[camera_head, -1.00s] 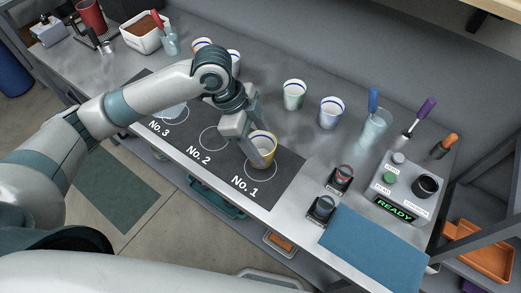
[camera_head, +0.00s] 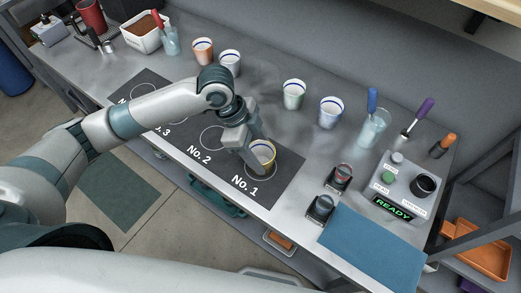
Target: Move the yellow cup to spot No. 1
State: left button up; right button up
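The yellow cup (camera_head: 267,157), white inside with a yellow outside, is upright over the circle of spot No. 1 (camera_head: 274,176) on the dark mat. My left gripper (camera_head: 256,152) has its fingers at the cup's sides and appears shut on it. The near finger hides part of the cup. The cup's base is at or very near the mat; I cannot tell whether it touches. My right gripper is not in view.
Spot No. 2 (camera_head: 212,138) is empty to the left. Two small dark-based items (camera_head: 321,208), a blue mat (camera_head: 372,250) and a control box (camera_head: 408,187) reading READY are to the right.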

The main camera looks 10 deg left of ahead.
pick_arm(q)
jog(key=o, duration=0.4)
jog(key=shift+o, duration=0.2)
jog(key=shift+a+r, duration=0.15)
jog(key=shift+r, duration=0.25)
jog(key=b+v, duration=0.1)
jog(key=v, duration=1)
jog(key=shift+r, duration=0.25)
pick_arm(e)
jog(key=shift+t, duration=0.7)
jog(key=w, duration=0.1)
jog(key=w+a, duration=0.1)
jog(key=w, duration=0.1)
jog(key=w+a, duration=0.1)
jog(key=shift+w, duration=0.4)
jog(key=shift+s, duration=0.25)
